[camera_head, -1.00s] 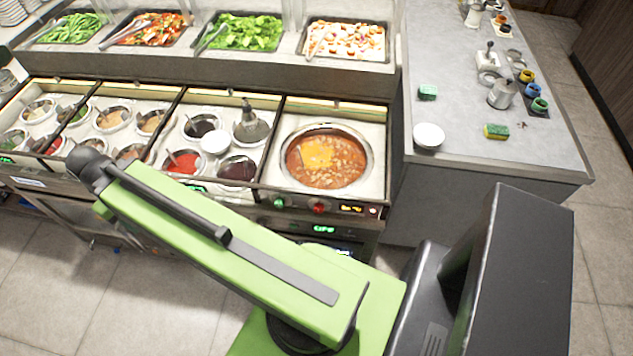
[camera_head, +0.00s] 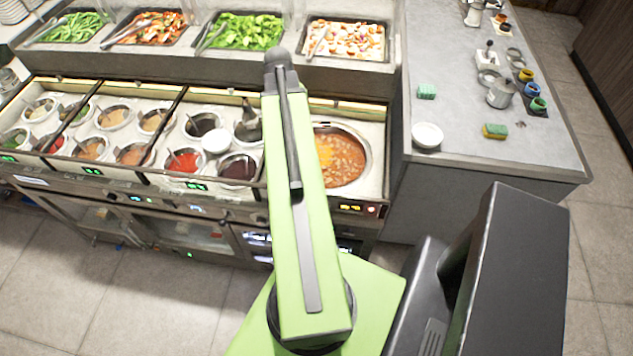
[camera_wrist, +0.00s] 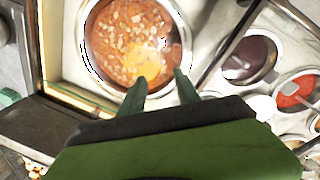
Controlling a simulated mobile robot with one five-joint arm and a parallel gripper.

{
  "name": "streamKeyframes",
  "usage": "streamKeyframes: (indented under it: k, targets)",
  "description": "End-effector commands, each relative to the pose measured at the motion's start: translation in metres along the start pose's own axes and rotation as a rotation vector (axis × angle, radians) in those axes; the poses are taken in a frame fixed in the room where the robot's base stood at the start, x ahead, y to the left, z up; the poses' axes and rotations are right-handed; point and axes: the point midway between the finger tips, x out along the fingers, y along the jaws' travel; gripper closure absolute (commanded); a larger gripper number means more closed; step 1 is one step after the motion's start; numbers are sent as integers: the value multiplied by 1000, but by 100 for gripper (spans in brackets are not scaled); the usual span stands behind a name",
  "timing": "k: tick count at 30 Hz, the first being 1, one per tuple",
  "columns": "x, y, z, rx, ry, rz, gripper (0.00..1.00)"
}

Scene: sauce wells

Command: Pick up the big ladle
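My gripper (camera_wrist: 159,80) shows in the wrist view with its two green fingers apart and nothing between them. It is over the near rim of a large round pot of chunky orange-red soup (camera_wrist: 120,35) with a yellow patch. The same soup pot (camera_head: 342,160) is partly behind my arm in the head view. I cannot pick out a big ladle for certain. A grey, cone-like item with a dark upright handle (camera_head: 249,125) stands in the sauce section left of my arm, and I cannot tell whether it is a ladle. My gripper is hidden in the head view.
Several sauce wells, including a red sauce well (camera_head: 184,162) with a thin handle, lie left of the soup. Food trays with tongs (camera_head: 240,32) stand behind. A grey side counter (camera_head: 460,165) holds a white bowl (camera_head: 427,136) and sponges. The floor in front is clear.

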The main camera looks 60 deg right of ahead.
Motion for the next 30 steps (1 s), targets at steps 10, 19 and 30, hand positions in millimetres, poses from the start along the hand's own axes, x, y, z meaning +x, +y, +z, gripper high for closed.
streamKeyframes:
  k: [10,19,30]
  targets:
    - [79,-2,0,1,0,0,62]
    - [119,-1,0,2,0,0,62]
    - [154,-4,0,2,0,0,62]
